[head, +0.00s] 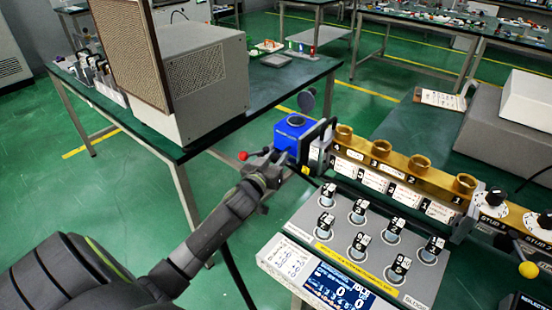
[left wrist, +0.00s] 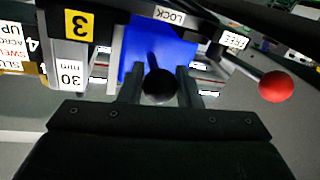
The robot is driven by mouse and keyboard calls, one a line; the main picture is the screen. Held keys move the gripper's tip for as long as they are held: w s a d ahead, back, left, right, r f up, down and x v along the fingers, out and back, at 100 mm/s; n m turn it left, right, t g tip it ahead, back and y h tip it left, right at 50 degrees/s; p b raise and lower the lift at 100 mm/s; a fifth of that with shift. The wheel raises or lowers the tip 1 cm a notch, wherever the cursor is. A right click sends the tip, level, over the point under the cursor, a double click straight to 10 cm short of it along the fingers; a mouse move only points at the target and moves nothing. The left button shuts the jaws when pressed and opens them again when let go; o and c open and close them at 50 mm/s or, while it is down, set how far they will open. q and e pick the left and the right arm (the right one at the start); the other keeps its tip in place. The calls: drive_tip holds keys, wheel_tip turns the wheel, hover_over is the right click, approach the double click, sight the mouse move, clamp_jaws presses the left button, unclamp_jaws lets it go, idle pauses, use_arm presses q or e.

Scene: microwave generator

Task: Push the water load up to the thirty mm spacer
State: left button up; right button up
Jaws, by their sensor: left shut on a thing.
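The blue water load (head: 292,132) stands at the left end of the brass waveguide row in the head view. It also shows as a blue block (left wrist: 158,48) in the left wrist view. My left gripper (left wrist: 160,88) is shut on a black ball knob in front of the blue block; in the head view the gripper (head: 270,163) is at the load's near left side. The thirty mm spacer (left wrist: 72,70), with a yellow 3 tag and a "30 mm" label, is left of the load in the wrist view. A pale plate edge shows between them; I cannot tell whether they touch. My right gripper is out of view.
A red ball lever (left wrist: 276,86) sits beside the LOCK and FREE labels, close to my left gripper. The brass waveguide (head: 390,160) runs right to the stub dials. A grey holder panel (head: 375,235) with several numbered pieces and a blue display lie in front.

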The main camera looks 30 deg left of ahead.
use_arm(q)
clamp_jaws()
drive_tip(key=d, duration=0.3)
drive_tip(key=shift+s+f, duration=0.1)
drive_tip(key=shift+s, duration=0.05)
drive_tip(key=o, duration=0.7)
unclamp_jaws()
drive_tip(key=o, duration=0.3)
drive_tip(key=shift+d, duration=0.1)
